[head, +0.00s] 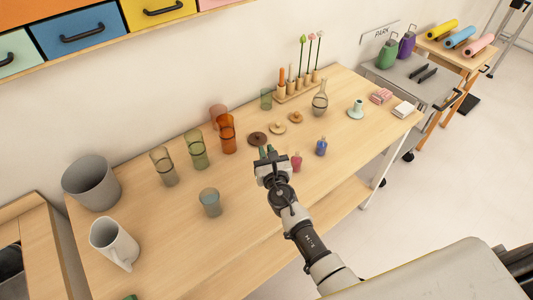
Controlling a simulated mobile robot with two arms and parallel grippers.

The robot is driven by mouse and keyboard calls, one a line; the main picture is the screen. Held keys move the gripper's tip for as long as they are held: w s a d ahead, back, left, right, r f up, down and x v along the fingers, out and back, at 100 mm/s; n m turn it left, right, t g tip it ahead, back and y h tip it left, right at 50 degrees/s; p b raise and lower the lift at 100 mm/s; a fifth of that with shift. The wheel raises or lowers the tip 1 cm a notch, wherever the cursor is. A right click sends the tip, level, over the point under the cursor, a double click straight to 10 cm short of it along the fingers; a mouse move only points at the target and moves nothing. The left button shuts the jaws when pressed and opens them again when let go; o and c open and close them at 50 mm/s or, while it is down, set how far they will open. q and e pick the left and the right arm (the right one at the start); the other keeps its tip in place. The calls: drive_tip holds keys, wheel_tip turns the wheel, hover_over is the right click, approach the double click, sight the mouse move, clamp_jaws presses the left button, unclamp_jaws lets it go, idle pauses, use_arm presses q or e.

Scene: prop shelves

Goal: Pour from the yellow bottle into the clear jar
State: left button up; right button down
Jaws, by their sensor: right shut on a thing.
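My right gripper (266,154) reaches over the middle of the table with its fingers pointing away from me. I see no yellow bottle standing anywhere on the table. A small pink bottle (296,162) and a small blue bottle (321,147) stand just right of the gripper. My left gripper cannot be made out.
A clear flask (320,104) stands farther right. A white pitcher (113,244) and a grey bin (91,182) stand left. Table around the jar is clear.

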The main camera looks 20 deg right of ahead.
drive_tip(key=shift+a, duration=0.1)
drive_tip(key=s+a+r+n+y, duration=0.1)
drive_tip(key=s+a+y, duration=0.1)
drive_tip(key=a, duration=0.6)
drive_tip(key=s+a+r+n+g+y, duration=0.1)
drive_tip(key=s+a+r+n+y, duration=0.15)
drive_tip(key=a, duration=0.55)
drive_tip(key=s+a+r+n+y, duration=0.1)
drive_tip(key=a+y, duration=0.1)
drive_tip(key=a, duration=0.6)
drive_tip(key=w+d+f+m+b, duration=0.1)
drive_tip(key=d+f+m+b, duration=0.2)
drive_tip(key=m, duration=1)
drive_tip(key=d+b, duration=0.2)
drive_tip(key=b, duration=0.3)
drive_tip(key=shift+w+f, duration=0.15)
drive_tip(key=shift+w, duration=0.2)
drive_tip(key=shift+d+f+m+b, duration=0.1)
drive_tip(key=shift+f+m+b, duration=0.55)
drive_tip(key=shift+m, duration=0.6)
idle(2.1)
